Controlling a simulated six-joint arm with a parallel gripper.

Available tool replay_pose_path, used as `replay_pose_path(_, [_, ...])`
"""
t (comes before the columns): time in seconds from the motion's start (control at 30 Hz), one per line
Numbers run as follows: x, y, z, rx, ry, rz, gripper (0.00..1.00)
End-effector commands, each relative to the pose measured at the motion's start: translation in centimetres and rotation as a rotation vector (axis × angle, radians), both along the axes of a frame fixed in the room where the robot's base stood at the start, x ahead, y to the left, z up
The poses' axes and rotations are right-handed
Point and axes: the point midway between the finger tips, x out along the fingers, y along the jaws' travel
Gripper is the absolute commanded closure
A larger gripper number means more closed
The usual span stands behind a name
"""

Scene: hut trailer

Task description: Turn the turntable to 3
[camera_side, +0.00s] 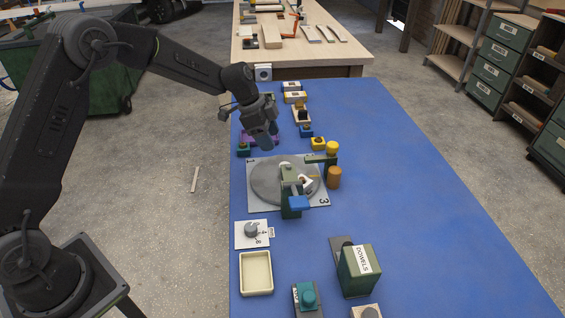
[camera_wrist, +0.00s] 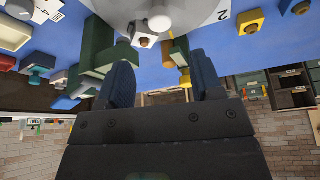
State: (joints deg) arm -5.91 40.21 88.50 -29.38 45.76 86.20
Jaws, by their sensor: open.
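The turntable is a round grey disc (camera_side: 264,184) on a pale square plate with corner numbers; a 1 shows at the far left corner and a 3 at the near right corner. Green posts with a blue block (camera_side: 299,203) stand on or over the disc and hide part of it. A small white piece lies by them. My gripper (camera_side: 264,140) is above the far edge of the plate, apart from the disc. In the wrist view my gripper (camera_wrist: 166,85) is open and empty, and part of the disc (camera_wrist: 200,12) shows at the top beside a 2.
A yellow-topped green post (camera_side: 332,150) and an orange cylinder (camera_side: 334,178) stand right of the plate. A dial (camera_side: 251,231), a cream tray (camera_side: 256,290) and a green dowels box (camera_side: 361,270) are nearer. Several small blocks line the far side. The blue table's right side is clear.

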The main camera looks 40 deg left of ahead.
Motion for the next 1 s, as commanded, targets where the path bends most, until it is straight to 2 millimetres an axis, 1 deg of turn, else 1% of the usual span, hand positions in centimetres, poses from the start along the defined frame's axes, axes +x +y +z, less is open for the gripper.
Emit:
replay_pose_path(0.03, [0.1,-0.5,-1.2,0.0,0.005,-0.003,0.4])
replay_pose_path(0.2, [0.8,-1.6,-4.5,0.0,0.005,-0.002,0.4])
replay_pose_path(0.3, [1.2,-2.3,-6.0,0.0,0.004,-0.002,0.4])
replay_pose_path(0.43, [1.5,-2.8,-7.7,0.001,0.003,-0.002,0.4])
replay_pose_path(0.63, [1.8,-3.2,-8.8,0.0,0.001,0.0,0.4])
replay_pose_path(0.9, [1.8,-3.3,-8.9,0.0,0.001,0.0,0.4])
replay_pose_path(1.0, [1.8,-3.2,-8.9,0.0,0.001,0.0,0.49])
